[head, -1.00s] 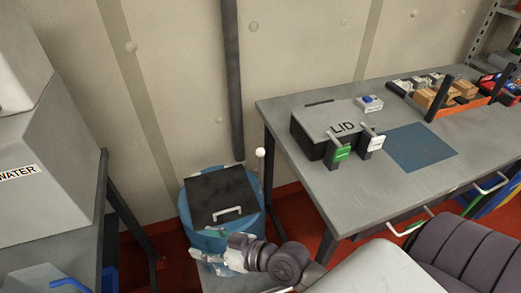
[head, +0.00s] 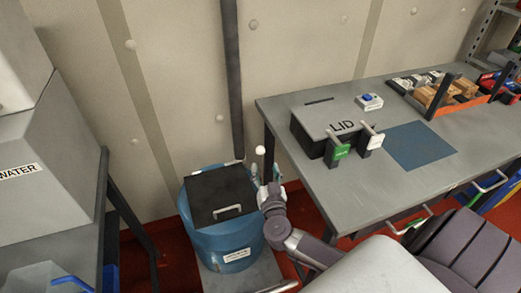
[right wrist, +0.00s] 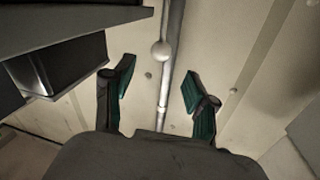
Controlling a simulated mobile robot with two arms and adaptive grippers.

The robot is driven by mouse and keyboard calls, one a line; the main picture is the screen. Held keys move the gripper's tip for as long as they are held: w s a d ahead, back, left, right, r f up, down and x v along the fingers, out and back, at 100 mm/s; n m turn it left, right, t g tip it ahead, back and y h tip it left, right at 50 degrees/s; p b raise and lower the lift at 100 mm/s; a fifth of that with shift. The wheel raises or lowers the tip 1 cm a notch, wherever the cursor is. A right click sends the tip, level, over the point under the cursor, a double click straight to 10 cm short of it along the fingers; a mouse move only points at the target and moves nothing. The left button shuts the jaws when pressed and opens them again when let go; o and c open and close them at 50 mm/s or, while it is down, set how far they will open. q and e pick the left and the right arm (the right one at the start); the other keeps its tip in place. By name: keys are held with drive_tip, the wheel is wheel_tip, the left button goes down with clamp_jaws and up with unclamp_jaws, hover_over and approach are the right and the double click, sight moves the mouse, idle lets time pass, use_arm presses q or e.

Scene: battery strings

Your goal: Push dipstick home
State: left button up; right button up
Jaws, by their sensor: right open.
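The dipstick shows as a white ball knob (head: 260,150) standing above the right rear edge of a blue drum (head: 222,243); its lower part is hidden behind my gripper. My right gripper (head: 264,174) is open beside the drum's right side, with its fingertips just below the knob in the head view. In the right wrist view the knob (right wrist: 160,50) appears between and beyond the two spread fingers (right wrist: 158,76), and nothing is held. I cannot tell whether the fingers touch the rod. My left gripper is not in view.
A black lid with a pale handle (head: 227,212) covers the drum. A grey workbench (head: 300,105) with a box marked LID (head: 335,120) stands close on the right. A dark pipe (head: 232,80) runs down the wall behind. A grey WATER tank (head: 50,150) is at left.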

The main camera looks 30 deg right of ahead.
sight(261, 154)
drive_tip(key=x, duration=0.9)
drive_tip(key=shift+w+f, duration=0.1)
drive_tip(key=shift+w, duration=0.05)
clamp_jaws()
drive_tip(key=shift+b, duration=0.3)
